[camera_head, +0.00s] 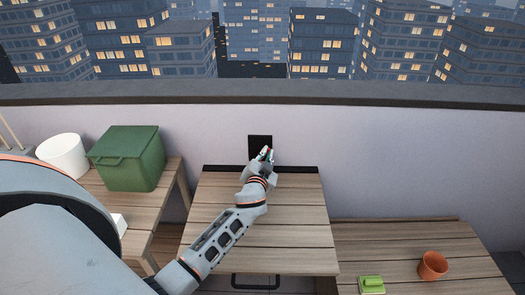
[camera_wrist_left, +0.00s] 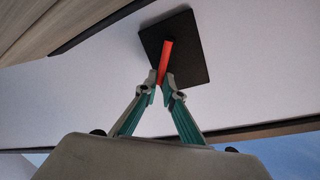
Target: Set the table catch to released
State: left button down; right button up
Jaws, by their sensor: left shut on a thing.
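The table catch is a black square plate (camera_head: 260,141) on the pale wall, just above the back edge of a wooden slatted table (camera_head: 230,250). In the left wrist view the plate (camera_wrist_left: 190,50) carries a red lever (camera_wrist_left: 166,56). My left gripper (camera_head: 266,156) reaches over the table to the plate. In the left wrist view its fingertips (camera_wrist_left: 161,88) are closed together on the lower end of the red lever. The lever is hidden behind my fingers in the head view. My right gripper is not in view.
A green box (camera_head: 127,157) and a white pot (camera_head: 63,156) stand on a wooden bench at left. An orange pot (camera_head: 432,265) and a green object (camera_head: 371,285) are on a lower wooden surface at right. A dark handle (camera_head: 255,284) shows at the table's front.

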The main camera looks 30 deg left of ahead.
pick_arm(q)
jog(key=m, duration=0.2)
jog(key=d+f+m+g, duration=0.1)
jog(key=shift+w+d+f+m+y+p, duration=0.1)
jog(key=shift+w+d+m+y+p, duration=0.1)
jog(key=shift+w+m+y+p, duration=0.15)
jog(key=shift+w+d+f+m+g+y, duration=0.15)
jog(key=shift+f+m, duration=0.15)
jog(key=shift+m, duration=0.35)
jog(key=shift+w+d+f+m+g+y, duration=0.15)
jog(key=shift+f+m, duration=0.15)
jog(key=shift+m, duration=0.3)
jog(key=c, duration=2.2)
grip_release()
jog(key=shift+o, duration=0.2)
jog(key=shift+s, duration=0.15)
jog(key=v, duration=1.2)
